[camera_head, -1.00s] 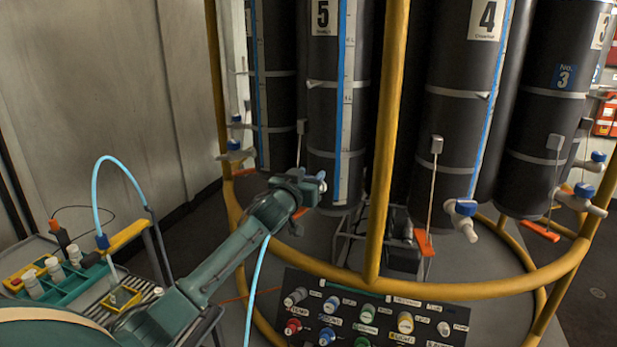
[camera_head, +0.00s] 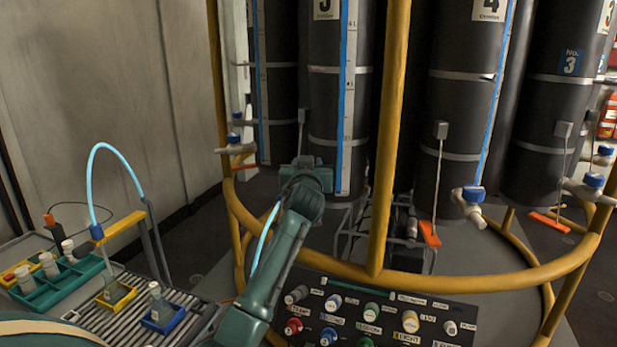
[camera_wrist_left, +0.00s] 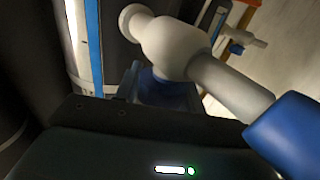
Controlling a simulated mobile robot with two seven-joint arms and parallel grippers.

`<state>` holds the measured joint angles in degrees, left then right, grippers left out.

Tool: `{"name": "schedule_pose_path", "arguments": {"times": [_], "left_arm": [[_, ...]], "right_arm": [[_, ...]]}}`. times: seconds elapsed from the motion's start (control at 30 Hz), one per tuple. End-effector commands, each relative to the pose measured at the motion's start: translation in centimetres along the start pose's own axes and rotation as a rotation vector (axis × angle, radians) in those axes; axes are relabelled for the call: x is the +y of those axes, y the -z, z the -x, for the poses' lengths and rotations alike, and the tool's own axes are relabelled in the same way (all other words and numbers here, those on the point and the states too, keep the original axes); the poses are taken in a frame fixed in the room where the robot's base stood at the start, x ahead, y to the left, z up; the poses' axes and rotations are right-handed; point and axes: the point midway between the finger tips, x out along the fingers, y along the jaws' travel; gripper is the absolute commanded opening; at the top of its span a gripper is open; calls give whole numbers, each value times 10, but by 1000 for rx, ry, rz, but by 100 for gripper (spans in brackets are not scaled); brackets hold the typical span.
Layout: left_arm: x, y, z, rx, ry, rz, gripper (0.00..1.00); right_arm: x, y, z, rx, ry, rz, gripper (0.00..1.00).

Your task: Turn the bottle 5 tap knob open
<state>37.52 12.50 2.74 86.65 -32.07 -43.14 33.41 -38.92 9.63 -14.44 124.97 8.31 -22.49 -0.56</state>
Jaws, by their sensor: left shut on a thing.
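Bottle 5 (camera_head: 323,105) is a dark cylinder with a blue level strip; its number label is cut by the top edge of the head view. My left gripper (camera_head: 306,178) is in front of its lower end and hides its tap there. In the left wrist view the tap (camera_wrist_left: 172,45) is a pale grey body with a spout toward the lower right. Its blue knob (camera_wrist_left: 163,88) sits at the jaws, and my left gripper is shut on it. A blue cylindrical piece (camera_wrist_left: 290,137) is on the spout end. My right gripper is not in view.
A yellow rail frame (camera_head: 388,140) stands around the bottles, close right of my left arm. Bottle 4 (camera_head: 465,110) is to the right with its own blue-knobbed tap (camera_head: 470,200). A knob panel (camera_head: 375,318) is below. A light-blue hose (camera_head: 263,238) runs beside my arm.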

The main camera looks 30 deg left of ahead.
Motion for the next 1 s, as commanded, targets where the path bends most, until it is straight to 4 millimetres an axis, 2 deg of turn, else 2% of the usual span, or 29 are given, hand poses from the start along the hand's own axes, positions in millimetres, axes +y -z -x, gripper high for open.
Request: {"name": "schedule_pose_path", "arguments": {"times": [0.07, 0.3, 0.8, 0.83, 1.0], "left_arm": [[1, -4, 0, 1, 38, 6, 16], [-2, -2, 0, 0, 120, 2, 16], [-2, 0, 0, 1, 139, -1, 16], [-2, 0, 0, 1, 139, -1, 42], [-2, 0, 0, 1, 139, -1, 56]], "right_arm": [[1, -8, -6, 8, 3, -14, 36], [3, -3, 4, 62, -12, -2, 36], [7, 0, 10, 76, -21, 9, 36], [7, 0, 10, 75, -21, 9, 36], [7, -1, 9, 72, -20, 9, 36]]}}
